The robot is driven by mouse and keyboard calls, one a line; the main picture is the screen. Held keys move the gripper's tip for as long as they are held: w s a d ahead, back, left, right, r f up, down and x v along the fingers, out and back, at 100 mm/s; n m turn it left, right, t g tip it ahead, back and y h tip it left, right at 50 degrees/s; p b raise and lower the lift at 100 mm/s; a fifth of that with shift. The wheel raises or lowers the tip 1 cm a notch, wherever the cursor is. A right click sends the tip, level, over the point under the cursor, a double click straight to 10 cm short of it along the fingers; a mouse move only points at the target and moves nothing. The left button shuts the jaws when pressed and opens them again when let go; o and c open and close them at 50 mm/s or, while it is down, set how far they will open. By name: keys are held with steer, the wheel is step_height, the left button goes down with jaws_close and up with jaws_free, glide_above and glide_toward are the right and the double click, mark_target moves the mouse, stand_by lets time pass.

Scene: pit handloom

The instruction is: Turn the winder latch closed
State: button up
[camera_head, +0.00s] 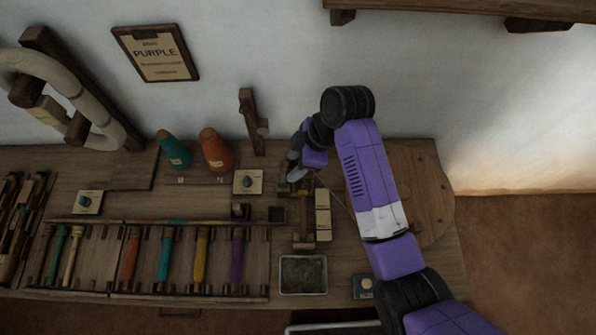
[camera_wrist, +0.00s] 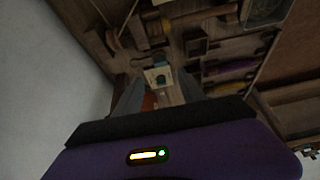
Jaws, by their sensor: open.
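My gripper (camera_head: 290,170) is over the back of the bench, left of my purple forearm. Its two grey fingers also show in the wrist view (camera_wrist: 158,98), apart with nothing held between them. Ahead of the fingers is a cream plate with a dark teal knob (camera_wrist: 158,76). A like plate with a knob (camera_head: 248,182) lies left of my gripper in the head view. A wooden frame (camera_head: 303,228) with cream labels beside it stands just in front of my gripper, partly hidden by it. I cannot tell for certain which part is the winder latch.
A teal cone (camera_head: 174,150) and an orange cone (camera_head: 216,150) stand at the back. A wooden post (camera_head: 252,122) rises by the wall. A rack of coloured bobbins (camera_head: 165,255) fills the front left. A metal tray (camera_head: 303,275) lies in front. A round board (camera_head: 425,195) is at right.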

mark_target(283, 179)
steer(key=x, duration=0.7)
steer(key=shift+s+f, duration=0.1)
steer(key=shift+f, duration=0.35)
steer(key=shift+c, duration=0.2)
jaws_close()
